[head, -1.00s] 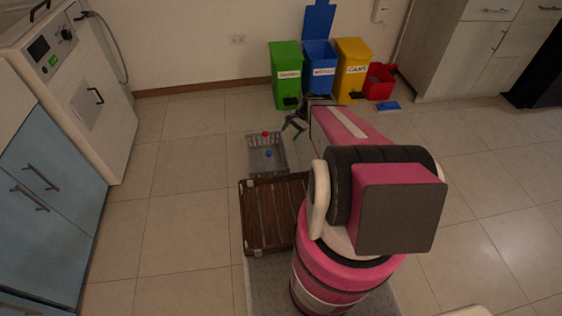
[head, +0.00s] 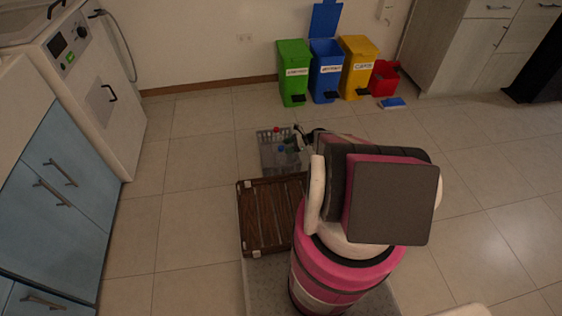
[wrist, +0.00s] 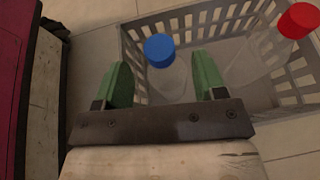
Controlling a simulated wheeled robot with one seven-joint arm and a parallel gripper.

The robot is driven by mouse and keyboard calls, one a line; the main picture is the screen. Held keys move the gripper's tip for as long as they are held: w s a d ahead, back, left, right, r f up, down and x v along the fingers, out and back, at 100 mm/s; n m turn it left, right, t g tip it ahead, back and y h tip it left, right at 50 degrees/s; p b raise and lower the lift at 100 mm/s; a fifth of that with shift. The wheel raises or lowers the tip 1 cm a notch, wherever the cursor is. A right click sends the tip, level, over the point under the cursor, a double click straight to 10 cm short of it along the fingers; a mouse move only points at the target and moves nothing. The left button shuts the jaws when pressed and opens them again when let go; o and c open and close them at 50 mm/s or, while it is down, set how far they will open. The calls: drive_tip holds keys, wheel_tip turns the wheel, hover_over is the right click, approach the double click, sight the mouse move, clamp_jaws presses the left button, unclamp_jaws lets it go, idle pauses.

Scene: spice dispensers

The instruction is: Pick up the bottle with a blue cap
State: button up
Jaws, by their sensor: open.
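The blue-capped bottle (wrist: 161,52) stands in a grey slatted basket (wrist: 133,47); in the wrist view its clear body shows below the cap. In the head view the blue cap (head: 281,149) sits inside the basket (head: 268,163) on the floor. My gripper (wrist: 165,80) is open, its two green fingers on either side of the blue-capped bottle in the wrist view. Whether the fingers touch it or are level with it, I cannot tell. In the head view my gripper (head: 297,143) is at the basket's right side, partly hidden by my arm.
A clear bottle with a red cap (wrist: 299,20) stands in the same basket, to the right. A brown slatted wooden tray (head: 262,225) is just in front of the basket. Green (head: 293,72), blue (head: 325,70) and yellow (head: 357,66) bins stand by the wall. Floor left of the basket is clear.

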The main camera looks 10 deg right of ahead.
sight(281, 147)
drive_tip(key=shift+r+x, duration=0.15)
drive_tip(key=shift+x, duration=1.4)
drive_tip(key=shift+r+x, duration=0.15)
drive_tip(key=shift+x, duration=1.35)
drive_tip(key=shift+a, duration=0.1)
clamp_jaws()
drive_tip(key=shift+r, duration=0.1)
